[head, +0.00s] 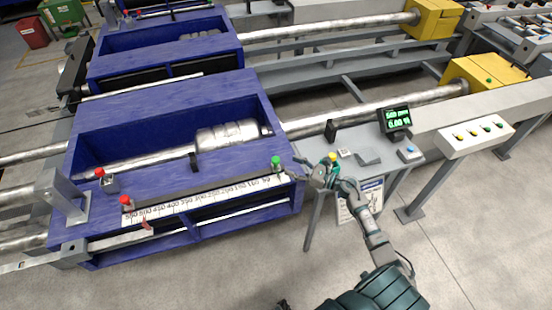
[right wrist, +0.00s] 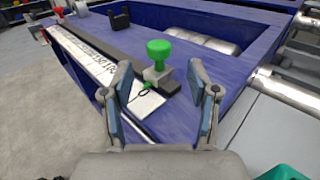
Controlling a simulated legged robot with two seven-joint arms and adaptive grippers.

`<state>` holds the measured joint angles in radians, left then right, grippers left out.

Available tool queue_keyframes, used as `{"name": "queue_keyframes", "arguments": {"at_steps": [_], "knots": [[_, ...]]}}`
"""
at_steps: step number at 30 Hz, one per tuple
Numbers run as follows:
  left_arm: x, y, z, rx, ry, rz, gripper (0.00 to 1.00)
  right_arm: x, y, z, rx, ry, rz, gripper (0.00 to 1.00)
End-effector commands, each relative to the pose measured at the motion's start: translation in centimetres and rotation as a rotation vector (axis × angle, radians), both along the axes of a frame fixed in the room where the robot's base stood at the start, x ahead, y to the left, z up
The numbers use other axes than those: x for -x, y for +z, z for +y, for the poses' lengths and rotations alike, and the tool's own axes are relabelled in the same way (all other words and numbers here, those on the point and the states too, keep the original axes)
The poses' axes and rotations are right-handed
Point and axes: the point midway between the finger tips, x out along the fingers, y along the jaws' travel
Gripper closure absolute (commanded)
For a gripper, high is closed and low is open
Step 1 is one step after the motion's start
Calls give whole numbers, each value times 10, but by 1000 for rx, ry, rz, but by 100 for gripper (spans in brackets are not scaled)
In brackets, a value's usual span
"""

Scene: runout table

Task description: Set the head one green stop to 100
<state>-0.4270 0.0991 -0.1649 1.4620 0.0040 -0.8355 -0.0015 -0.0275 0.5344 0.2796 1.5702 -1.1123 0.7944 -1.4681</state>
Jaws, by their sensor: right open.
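The green stop (head: 276,163) has a green knob on a grey block and sits near the right end of the white number scale (head: 200,197) on the front blue head (head: 250,95). In the right wrist view the green stop (right wrist: 159,50) stands upright beyond my fingertips, with a small dark loop at its base. My right gripper (head: 297,169) is open just right of the stop. In the right wrist view its fingers (right wrist: 160,80) are spread to either side of the stop, apparently not touching it. The exact scale reading is too small to tell. My left gripper is not in view.
A red stop (head: 126,204) sits at the scale's left end, and another red knob (head: 100,173) stands behind it. A dark display (head: 396,118) with green digits and a small side table (head: 375,160) stand right of the head. A button box (head: 478,136) is farther right.

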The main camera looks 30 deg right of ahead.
Motion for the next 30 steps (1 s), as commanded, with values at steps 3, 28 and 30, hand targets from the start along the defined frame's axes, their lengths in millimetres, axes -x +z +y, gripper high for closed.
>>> {"name": "queue_keyframes", "arguments": {"at_steps": [3,28,30], "knots": [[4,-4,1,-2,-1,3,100,-24,3,15,-3,-1,-4,40],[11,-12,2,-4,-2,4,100,-65,-1,39,-3,-1,1,80],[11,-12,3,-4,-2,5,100,-65,0,39,-2,-2,0,98]]}}
